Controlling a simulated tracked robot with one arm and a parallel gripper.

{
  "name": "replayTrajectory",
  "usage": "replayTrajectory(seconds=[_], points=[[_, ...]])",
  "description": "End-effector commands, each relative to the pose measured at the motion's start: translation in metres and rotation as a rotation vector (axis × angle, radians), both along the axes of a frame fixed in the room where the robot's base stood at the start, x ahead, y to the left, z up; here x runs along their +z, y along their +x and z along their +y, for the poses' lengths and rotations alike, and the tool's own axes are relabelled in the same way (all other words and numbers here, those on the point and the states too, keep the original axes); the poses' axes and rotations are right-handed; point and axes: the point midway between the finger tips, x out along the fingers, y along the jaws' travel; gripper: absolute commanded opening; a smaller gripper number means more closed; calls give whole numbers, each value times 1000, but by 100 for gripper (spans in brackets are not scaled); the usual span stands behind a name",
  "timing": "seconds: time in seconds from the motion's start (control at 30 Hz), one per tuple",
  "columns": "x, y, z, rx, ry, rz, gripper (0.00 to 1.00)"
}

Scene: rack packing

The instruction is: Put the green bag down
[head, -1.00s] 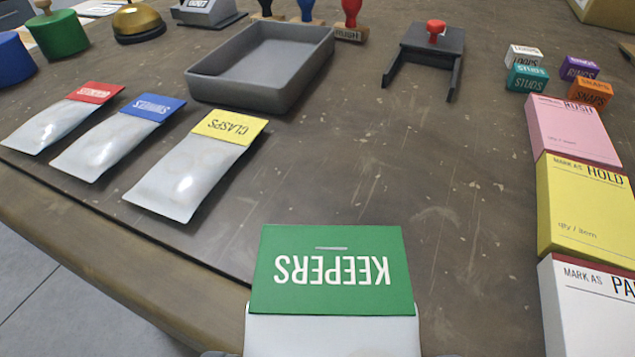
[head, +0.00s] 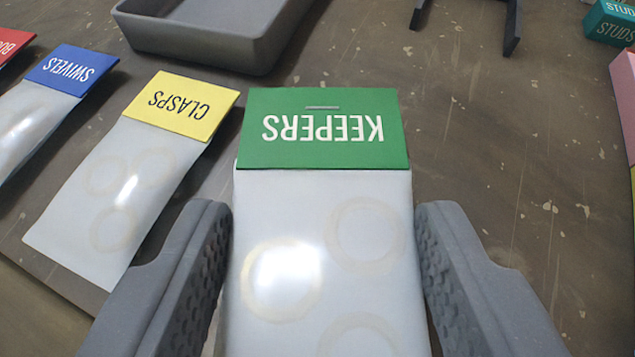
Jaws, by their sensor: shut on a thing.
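The green bag is a clear pouch with white-grey contents and a green header reading KEEPERS (head: 322,130). Pale ring shapes show through its film. My gripper (head: 324,215) has one dark grey finger on each side of the pouch, just below the header, and is shut on it. The bag lies with its header pointing away from me, right of the yellow-topped CLASPS bag (head: 135,165), with a narrow gap between their headers. Its lower end is cut off by the picture edge. I cannot tell whether its underside touches the table.
Left of CLASPS lie the blue SWIVELS bag (head: 60,85) and a red-topped bag (head: 10,45), partly cut off. A grey tray (head: 205,45) stands behind. A dark forked stand (head: 510,25) and a teal STUDS box (head: 610,22) are at the upper right. The table right of my gripper is bare.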

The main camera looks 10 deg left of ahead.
Motion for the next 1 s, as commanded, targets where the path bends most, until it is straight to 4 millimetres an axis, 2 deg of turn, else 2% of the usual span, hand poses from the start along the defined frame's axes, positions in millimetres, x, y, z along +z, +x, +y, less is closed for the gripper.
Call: replayTrajectory(seconds=[0.2, 0.4, 0.47, 0.8, 0.83, 0.87, 0.9, 1.0], points=[[0, 10, 2, 1, 1, -2, 22], [-32, 8, 1, 0, 1, 1, 22], [-37, 9, 2, 0, 1, 0, 22], [-38, 9, 2, 1, 1, -1, 22], [-37, 9, 2, 1, 1, -1, 57], [-37, 9, 2, 1, 1, -1, 65], [-37, 9, 2, 1, 1, -1, 70], [-37, 9, 2, 1, 1, -1, 70]])
